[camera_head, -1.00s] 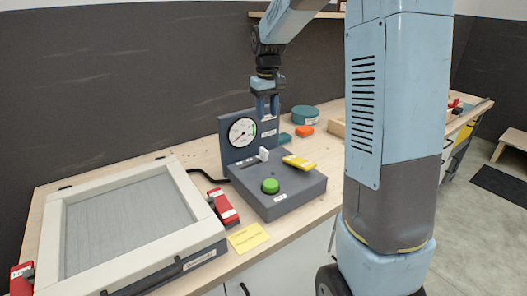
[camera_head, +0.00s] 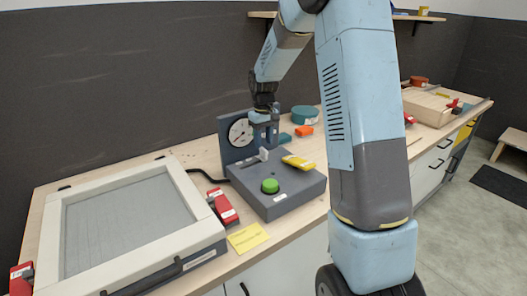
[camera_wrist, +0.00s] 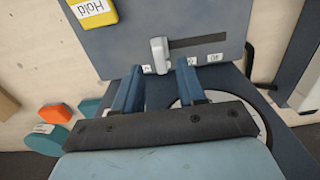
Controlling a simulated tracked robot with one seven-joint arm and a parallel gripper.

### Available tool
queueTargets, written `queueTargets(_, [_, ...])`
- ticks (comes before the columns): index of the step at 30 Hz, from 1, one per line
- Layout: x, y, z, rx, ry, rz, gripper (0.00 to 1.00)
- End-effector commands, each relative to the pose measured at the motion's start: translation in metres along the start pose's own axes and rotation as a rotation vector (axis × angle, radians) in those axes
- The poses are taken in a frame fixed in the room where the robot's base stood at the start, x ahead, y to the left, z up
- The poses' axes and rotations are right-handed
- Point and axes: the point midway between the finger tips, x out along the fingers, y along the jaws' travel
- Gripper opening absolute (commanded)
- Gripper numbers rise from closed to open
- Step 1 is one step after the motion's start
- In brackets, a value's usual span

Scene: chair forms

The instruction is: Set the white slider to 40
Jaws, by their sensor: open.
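The white slider (camera_head: 264,154) stands up from the top of the grey control box (camera_head: 300,188), near its dial panel. In the wrist view the slider (camera_wrist: 159,54) sits at one end of a dark slot (camera_wrist: 198,42), with small white labels (camera_wrist: 214,58) along the slot that are hard to read. My gripper (camera_head: 265,144) is open just above the slider in the head view. In the wrist view the two blue fingertips of my gripper (camera_wrist: 158,72) lie on either side of the slider's line, with the slider between or just beyond them; contact cannot be told.
A yellow part marked "Hold" (camera_wrist: 94,10) and a green button (camera_head: 270,186) are on the same box. The round dial (camera_head: 241,132) stands behind. Orange (camera_head: 304,131) and teal (camera_head: 305,114) objects lie at the back. A framed panel (camera_head: 130,225) fills the left bench.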

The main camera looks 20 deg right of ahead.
Motion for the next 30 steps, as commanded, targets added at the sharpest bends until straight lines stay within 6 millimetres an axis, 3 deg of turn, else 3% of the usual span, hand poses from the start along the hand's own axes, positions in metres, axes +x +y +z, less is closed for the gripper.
queueTargets(3, [0.02, 0.0, 0.001, 0.0, -0.004, -0.001, 0.4])
queueTargets(9, [0.042, 0.0, 0.0, -0.001, -0.001, 0.0, 0.4])
queueTargets(22, [0.05, 0.0, 0.0, -0.001, 0.0, 0.0, 0.4])
queueTargets(30, [0.049, 0.0, 0.0, -0.001, 0.0, 0.0, 0.16])
